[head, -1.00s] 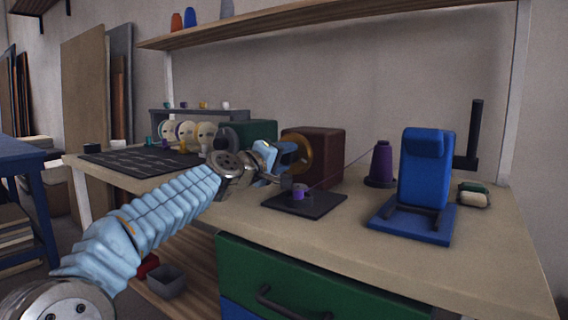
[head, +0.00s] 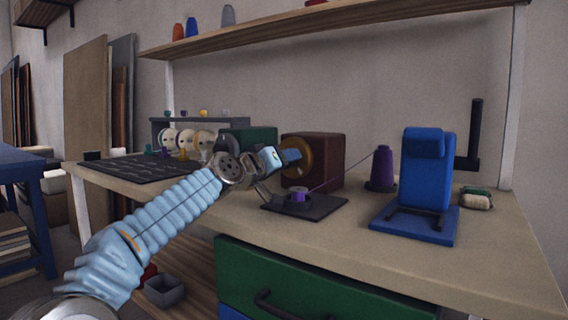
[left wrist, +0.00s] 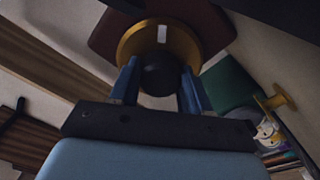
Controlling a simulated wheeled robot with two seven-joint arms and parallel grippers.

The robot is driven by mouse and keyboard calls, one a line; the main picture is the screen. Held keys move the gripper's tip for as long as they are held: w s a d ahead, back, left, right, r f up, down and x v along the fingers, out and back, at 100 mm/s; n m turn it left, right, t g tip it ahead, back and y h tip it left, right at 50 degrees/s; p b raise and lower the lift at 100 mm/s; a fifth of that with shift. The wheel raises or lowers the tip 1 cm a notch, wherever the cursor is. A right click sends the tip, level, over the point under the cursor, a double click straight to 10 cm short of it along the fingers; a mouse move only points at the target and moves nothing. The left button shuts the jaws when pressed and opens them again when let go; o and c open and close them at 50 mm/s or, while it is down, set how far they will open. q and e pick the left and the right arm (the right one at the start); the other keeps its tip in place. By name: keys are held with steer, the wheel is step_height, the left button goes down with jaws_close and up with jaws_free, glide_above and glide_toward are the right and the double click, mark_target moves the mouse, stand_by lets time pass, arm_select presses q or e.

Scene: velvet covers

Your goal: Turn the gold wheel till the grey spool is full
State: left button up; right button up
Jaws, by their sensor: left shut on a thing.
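The gold wheel (head: 305,172) is on the front of a dark brown box (head: 328,158). My left gripper (head: 292,157) is at the wheel. In the left wrist view the gripper (left wrist: 160,88) is shut on a dark round knob (left wrist: 160,75) in front of the wheel (left wrist: 187,42). The small grey spool (head: 299,189) stands on a black plate (head: 328,206) below the wheel, with purple thread around its middle. How full it is cannot be told at this size. A thread runs to it from a purple cone (head: 382,166). My right gripper is not in view.
A blue stand (head: 422,180) is on the right of the bench (head: 490,250), beside a green and cream block (head: 476,198). A dark green box (head: 250,140), a rack of pale discs (head: 185,140) and a dark mat (head: 130,168) are on the left.

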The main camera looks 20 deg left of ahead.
arm_select(q)
steer(key=shift+d+f, duration=0.2)
steer(key=shift+f, duration=0.2)
steer(key=o, duration=1.1)
steer(key=shift+a+r, duration=0.1)
steer(key=shift+c, duration=0.2)
steer(key=shift+r, duration=0.1)
steer(key=b+v, duration=0.3)
steer(key=v, duration=1)
steer(key=shift+s+b, duration=0.1)
steer(key=shift+b, duration=0.25)
steer(key=shift+s+a, duration=0.15)
steer(key=shift+s, duration=0.1)
steer(key=shift+r, duration=0.15)
